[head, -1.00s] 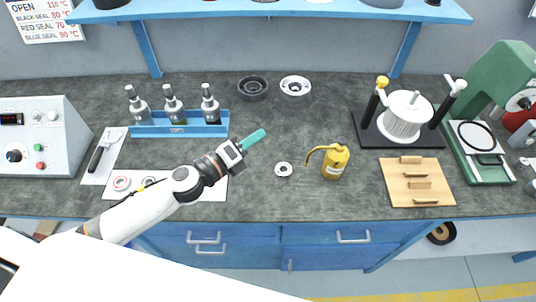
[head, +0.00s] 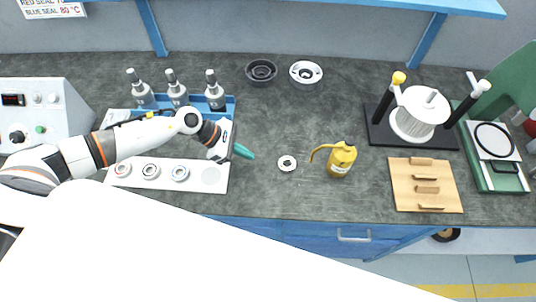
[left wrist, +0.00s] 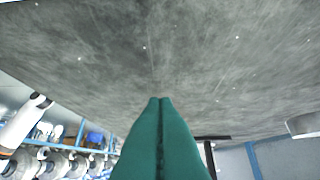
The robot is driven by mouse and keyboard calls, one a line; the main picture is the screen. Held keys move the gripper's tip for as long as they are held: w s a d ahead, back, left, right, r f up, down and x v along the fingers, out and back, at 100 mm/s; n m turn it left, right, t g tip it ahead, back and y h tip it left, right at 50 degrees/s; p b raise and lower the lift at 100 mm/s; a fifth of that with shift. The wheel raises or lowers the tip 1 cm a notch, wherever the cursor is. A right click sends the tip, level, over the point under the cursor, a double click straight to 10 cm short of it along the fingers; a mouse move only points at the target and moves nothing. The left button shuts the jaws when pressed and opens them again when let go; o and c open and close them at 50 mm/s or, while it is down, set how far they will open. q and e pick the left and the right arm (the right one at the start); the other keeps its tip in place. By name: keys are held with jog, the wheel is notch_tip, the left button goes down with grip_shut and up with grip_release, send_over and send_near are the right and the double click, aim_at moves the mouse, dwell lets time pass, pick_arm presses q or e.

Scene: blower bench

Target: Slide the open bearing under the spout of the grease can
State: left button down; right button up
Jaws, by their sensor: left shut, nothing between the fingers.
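The open bearing (head: 287,163) is a small pale ring with a dark centre, lying flat on the dark bench top. The grease can (head: 341,159) is yellow and stands just right of it, its thin curved spout (head: 318,150) pointing left towards the bearing. The bearing lies left of the spout tip, apart from the can. My left gripper (head: 244,151), with teal fingers, is shut and empty, to the left of the bearing and clear of it. Its shut fingers (left wrist: 160,140) also show in the left wrist view, over bare bench top. My right gripper is not in view.
A white strip (head: 210,187) with several ring bearings lies below my left arm. A blue rack (head: 230,106) of bottles stands behind it. Two round housings (head: 306,72) lie at the back. A wooden board (head: 425,186) and a spool stand (head: 418,117) are at right.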

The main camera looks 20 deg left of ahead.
aim_at(292, 164)
pick_arm(q)
jog(key=x, duration=0.3)
jog(key=shift+w+d+f+p, duration=0.1)
jog(key=shift+d+f+p, duration=0.1)
jog(key=shift+d+p, duration=0.2)
jog(key=shift+w+d+r+p, duration=0.1)
jog(key=shift+w+d+p, duration=0.05)
jog(key=shift+d+p, duration=0.35)
jog(key=shift+w+d+r+p, duration=0.1)
jog(key=shift+d+p, duration=0.15)
jog(key=shift+d, duration=0.4)
jog(key=shift+w+d+f, duration=0.2)
jog(key=shift+d, duration=0.4)
jog(key=shift+w+d, duration=0.2)
jog(key=shift+d, duration=0.65)
jog(key=shift+w+d, duration=0.2)
jog(key=shift+d, duration=0.65)
jog(key=shift+w+d, duration=0.2)
jog(key=shift+d, duration=0.7)
jog(key=shift+a+f+b, duration=0.1)
jog(key=shift+b, duration=0.25)
